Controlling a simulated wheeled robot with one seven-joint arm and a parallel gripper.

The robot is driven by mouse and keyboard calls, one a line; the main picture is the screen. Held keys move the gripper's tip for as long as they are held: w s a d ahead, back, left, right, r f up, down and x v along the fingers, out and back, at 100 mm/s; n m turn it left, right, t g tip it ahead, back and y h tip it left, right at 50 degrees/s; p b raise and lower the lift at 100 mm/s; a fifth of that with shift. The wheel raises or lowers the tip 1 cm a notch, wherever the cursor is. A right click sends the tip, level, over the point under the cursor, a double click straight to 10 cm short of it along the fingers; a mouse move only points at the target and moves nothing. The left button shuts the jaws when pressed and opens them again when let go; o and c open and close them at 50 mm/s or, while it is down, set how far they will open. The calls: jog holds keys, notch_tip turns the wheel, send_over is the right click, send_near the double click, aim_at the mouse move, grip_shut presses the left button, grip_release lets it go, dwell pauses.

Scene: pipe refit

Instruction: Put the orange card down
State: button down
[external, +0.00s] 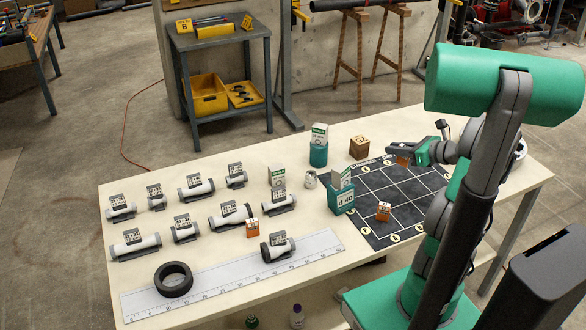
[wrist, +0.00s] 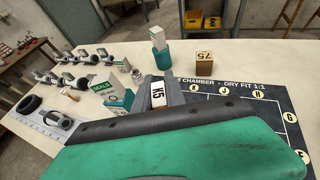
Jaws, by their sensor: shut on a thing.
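My gripper (external: 396,153) is shut on a small orange card (external: 402,160) near the far edge of the dark chamber mat (external: 385,183). In the wrist view, the held piece shows a white face marked K5 (wrist: 158,95) between the dark fingers (wrist: 160,92). Its gap above the surface is hard to judge. The mat has white grid lines and yellow lettered circles, and shows at right in the wrist view (wrist: 262,108). A second orange piece (external: 383,212) stands on the mat's near part. A third orange piece (external: 252,229) stands on the table among the pipes.
A wooden block (external: 359,147) and a teal holder with a white box (external: 319,152) stand behind the mat. A teal d 40 box (external: 340,198) stands at its left edge. Several labelled pipe pieces (external: 196,188), a black ring (external: 173,279) and a long ruler (external: 235,277) fill the table's left.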

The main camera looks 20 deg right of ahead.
jog(key=w+d+f, duration=0.1)
jog(key=w+f, duration=0.3)
jog(key=w+d+f, duration=0.1)
jog(key=w+f, duration=0.3)
jog(key=w+d+f+b, duration=0.1)
jog(key=w+d+f, duration=0.1)
jog(key=w+f, duration=0.2)
jog(key=shift+w, duration=0.35)
jog(key=shift+w+f, duration=0.2)
jog(key=shift+w, duration=0.05)
notch_tip(320, 180, down, 4)
jog(key=shift+w+d+r, duration=0.1)
jog(key=shift+w+r, duration=0.05)
jog(key=shift+r, duration=0.2)
jog(key=c, duration=1.4)
grip_release()
